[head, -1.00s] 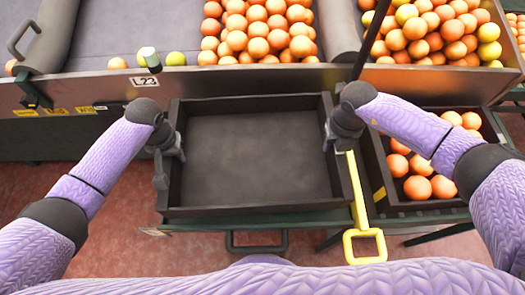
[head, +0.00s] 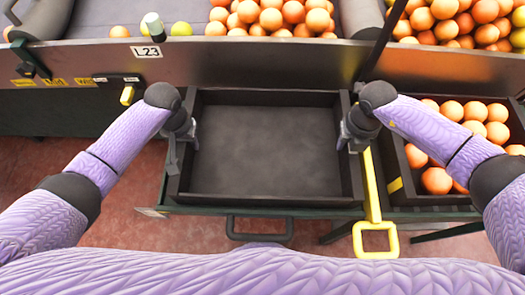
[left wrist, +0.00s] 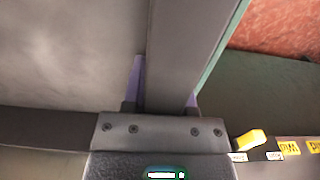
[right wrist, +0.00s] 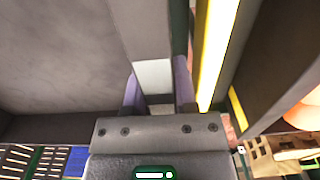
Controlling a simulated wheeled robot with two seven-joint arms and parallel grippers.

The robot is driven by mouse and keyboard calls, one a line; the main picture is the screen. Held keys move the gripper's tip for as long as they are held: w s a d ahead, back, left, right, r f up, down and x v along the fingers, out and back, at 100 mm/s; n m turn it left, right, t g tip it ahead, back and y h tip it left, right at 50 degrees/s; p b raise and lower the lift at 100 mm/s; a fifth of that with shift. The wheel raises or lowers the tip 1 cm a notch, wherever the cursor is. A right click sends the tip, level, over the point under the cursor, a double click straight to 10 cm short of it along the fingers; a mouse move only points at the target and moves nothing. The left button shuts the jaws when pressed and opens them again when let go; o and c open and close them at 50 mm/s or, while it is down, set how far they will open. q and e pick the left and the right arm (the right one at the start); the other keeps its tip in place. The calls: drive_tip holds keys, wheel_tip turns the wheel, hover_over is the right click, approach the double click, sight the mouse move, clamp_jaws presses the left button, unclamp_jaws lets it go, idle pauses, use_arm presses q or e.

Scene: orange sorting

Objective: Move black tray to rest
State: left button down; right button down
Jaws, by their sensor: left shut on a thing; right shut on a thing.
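The black tray (head: 265,150) is empty and sits in front of the sorting conveyor, on or just above a dark green stand (head: 260,211); I cannot tell whether it touches the stand. My left gripper (head: 184,138) is shut on the tray's left wall. In the left wrist view that wall (left wrist: 182,50) runs between the fingers (left wrist: 162,95). My right gripper (head: 351,138) is shut on the tray's right wall. In the right wrist view that wall (right wrist: 142,35) passes between the fingers (right wrist: 157,90). The fingertips are partly hidden by the walls.
A second black crate (head: 397,185) with several oranges stands to the right. A yellow handled bar (head: 372,190) lies between it and the tray. The conveyor front (head: 250,62), labelled L23, closes off the back, with oranges (head: 270,18) above. Red floor shows in front.

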use_arm(q)
drive_tip(key=shift+c, duration=2)
unclamp_jaws()
drive_tip(key=shift+p, duration=0.4)
use_arm(e)
drive_tip(key=shift+c, duration=2)
unclamp_jaws()
use_arm(q)
wheel_tip(320, 180, up, 11)
drive_tip(key=shift+r, duration=0.45)
use_arm(e)
drive_tip(key=shift+r, duration=0.2)
wheel_tip(320, 180, up, 12)
drive_tip(key=shift+f, duration=0.25)
